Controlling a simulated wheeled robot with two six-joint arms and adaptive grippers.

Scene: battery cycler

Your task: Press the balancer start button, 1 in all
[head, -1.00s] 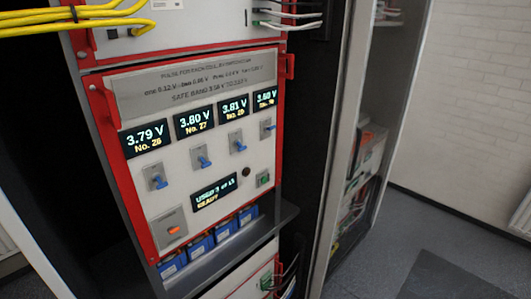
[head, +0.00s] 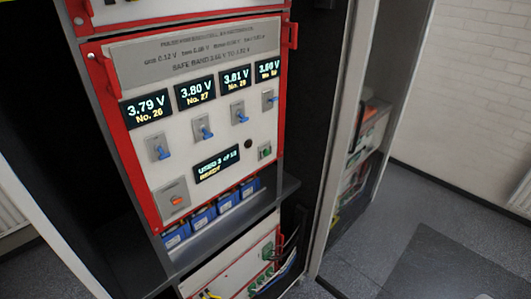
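The balancer panel (head: 222,125) is a pale front with a red frame, in the middle left of the head view. A small green button (head: 264,151) sits at its right side. An orange rocker-like switch (head: 175,200) on a grey plate sits at its lower left. I cannot read which one is the start button. A small display (head: 216,163) between them reads "READY" on its lower line. Four-cell displays above read 3.79 V (head: 147,108), 3.80 V (head: 195,94), 3.81 V and about 3.80 V. Neither gripper is in view.
Blue cells (head: 203,218) stand on a dark shelf (head: 225,228) under the panel. Red handles (head: 104,75) project at the sides. An open cabinet (head: 362,150) stands right; grey floor (head: 410,240) is clear there.

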